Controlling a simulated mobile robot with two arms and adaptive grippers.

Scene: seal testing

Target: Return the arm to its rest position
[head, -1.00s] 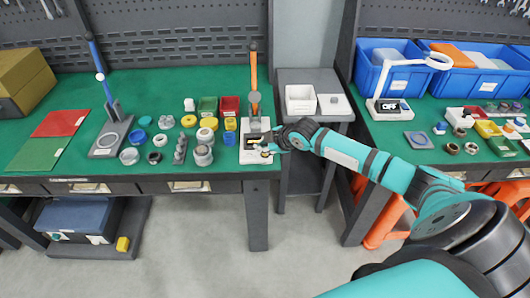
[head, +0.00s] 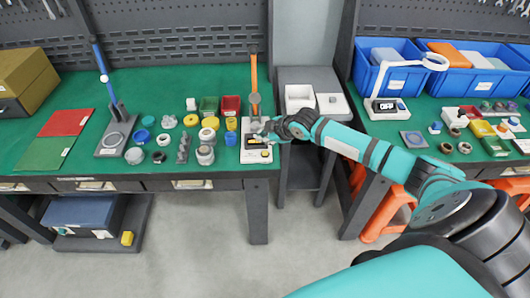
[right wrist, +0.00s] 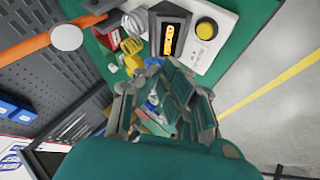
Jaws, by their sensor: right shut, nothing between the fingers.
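My right arm (head: 370,150) reaches in from the right across the gap between the benches. Its gripper (head: 261,136) is shut and empty, over the white test device (head: 257,157) at the right end of the left bench. I cannot tell whether the fingertips touch the device. In the right wrist view the gripper's fingers (right wrist: 158,72) are in front of the device's dark slot, near its yellow button (right wrist: 206,28). An upright orange handle (head: 254,75) stands behind the gripper. My left gripper is not in view.
Several rings, cups and caps stand left of the device, with a green bin (head: 208,105) and a red bin (head: 231,105) behind them. A grey cart with a white tray (head: 299,98) stands between the benches.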

